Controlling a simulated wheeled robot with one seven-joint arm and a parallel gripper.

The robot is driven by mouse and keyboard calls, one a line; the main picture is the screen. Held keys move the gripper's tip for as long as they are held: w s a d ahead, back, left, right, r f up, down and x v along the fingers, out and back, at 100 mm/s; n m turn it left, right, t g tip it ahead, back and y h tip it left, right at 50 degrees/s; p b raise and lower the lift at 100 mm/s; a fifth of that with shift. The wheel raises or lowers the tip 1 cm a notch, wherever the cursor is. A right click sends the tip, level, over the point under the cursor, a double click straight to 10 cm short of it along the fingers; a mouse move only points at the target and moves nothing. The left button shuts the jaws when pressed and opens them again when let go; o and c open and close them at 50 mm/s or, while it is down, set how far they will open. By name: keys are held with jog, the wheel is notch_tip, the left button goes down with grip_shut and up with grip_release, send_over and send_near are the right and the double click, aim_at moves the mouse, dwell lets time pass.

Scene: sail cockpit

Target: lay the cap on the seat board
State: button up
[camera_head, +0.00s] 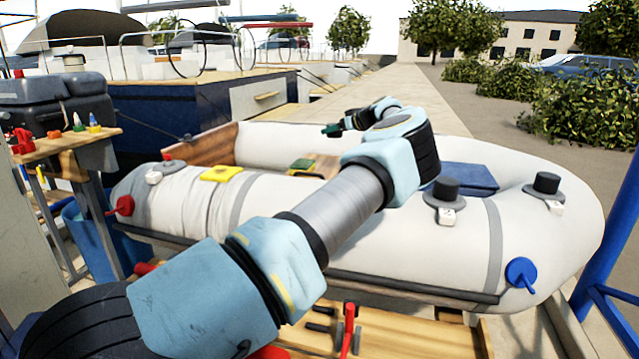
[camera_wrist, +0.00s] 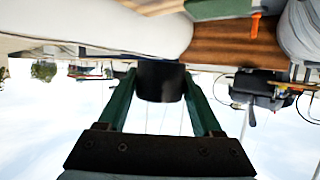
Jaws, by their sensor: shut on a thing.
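My gripper (camera_head: 333,130) is out over the inflatable boat at the end of my arm. In the wrist view its two green fingers (camera_wrist: 160,80) are shut on a black round cap (camera_wrist: 159,84), held in the air. In the head view the cap is too small to make out at the fingertips. A wooden board (camera_head: 325,164), which looks like the seat board, lies inside the boat below my gripper, partly hidden by my arm and the near tube. A green and yellow item (camera_head: 302,165) is at its left end.
The white boat (camera_head: 375,280) has a wooden transom (camera_head: 208,147). A blue box (camera_head: 467,179) is at the right. A blue post (camera_head: 607,240) stands far right.

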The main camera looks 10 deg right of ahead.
notch_tip(320, 180, down, 3)
jog(key=shift+r+b, duration=0.15)
jog(key=shift+b, duration=0.65)
notch_tip(320, 180, down, 10)
jog(key=shift+r+b, duration=0.15)
jog(key=shift+b, duration=0.25)
jog(key=o, duration=1.4)
jog(key=shift+c, duration=0.2)
jog(key=shift+s+d+r, duration=0.15)
jog(key=shift+s, duration=0.05)
jog(key=v, duration=1.1)
jog(key=shift+s+p, duration=0.25)
jog(key=shift+p, duration=0.05)
jog(key=shift+r, duration=0.1)
